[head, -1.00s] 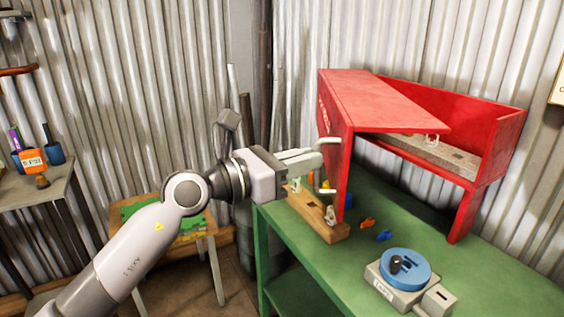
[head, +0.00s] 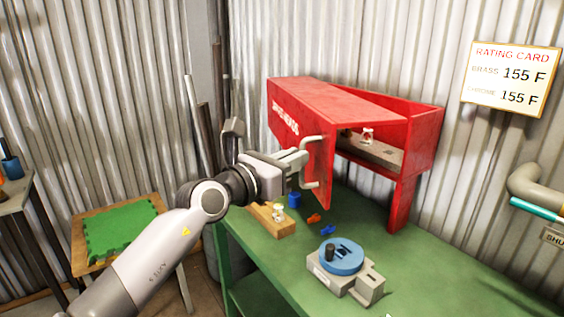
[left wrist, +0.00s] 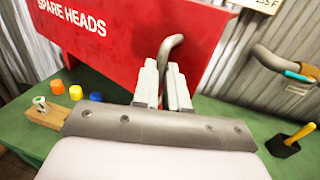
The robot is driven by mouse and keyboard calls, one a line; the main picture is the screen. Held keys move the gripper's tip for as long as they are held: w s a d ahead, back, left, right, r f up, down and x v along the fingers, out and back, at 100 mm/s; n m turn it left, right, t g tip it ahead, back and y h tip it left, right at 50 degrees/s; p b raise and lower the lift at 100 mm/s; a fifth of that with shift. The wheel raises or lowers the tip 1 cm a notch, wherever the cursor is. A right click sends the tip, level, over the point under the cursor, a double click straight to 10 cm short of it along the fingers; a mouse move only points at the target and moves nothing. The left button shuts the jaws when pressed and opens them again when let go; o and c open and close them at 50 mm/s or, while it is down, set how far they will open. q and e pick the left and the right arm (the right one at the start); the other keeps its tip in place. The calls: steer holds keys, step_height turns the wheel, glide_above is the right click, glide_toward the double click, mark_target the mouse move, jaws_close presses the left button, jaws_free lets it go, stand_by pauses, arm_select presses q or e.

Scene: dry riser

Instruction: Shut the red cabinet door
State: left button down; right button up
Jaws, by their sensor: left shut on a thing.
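The red cabinet (head: 425,128) stands on legs on the green bench, with its interior showing on the right. Its red door (head: 318,178) stands open, its "SPARE HEADS" face turned toward my left arm; the door also fills the top of the left wrist view (left wrist: 125,55). A bent metal handle (head: 313,184) sticks out from the door. My left gripper (head: 301,157) is shut on this handle; in the left wrist view the fingers (left wrist: 163,84) close around the handle bar (left wrist: 171,46).
A wooden block with a fitting (head: 272,222), a blue cap (head: 294,199) and small orange and blue pieces lie on the green bench (head: 430,265) below the door. A grey device with a blue dial (head: 341,257) stands nearer. A pipe (head: 535,185) is at the right.

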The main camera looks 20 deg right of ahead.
arm_select(q)
steer(key=shift+s+d+f+g, duration=0.2)
steer(key=shift+s+d+g, duration=0.1)
steer(key=shift+s+d, duration=0.3)
steer(key=c, duration=1.2)
jaws_free()
steer(key=shift+o, duration=0.2)
steer(key=shift+s+r, duration=0.1)
steer(key=shift+r, duration=0.05)
steer(key=v, duration=0.7)
steer(key=shift+a+p, duration=0.2)
steer(key=shift+p, duration=0.25)
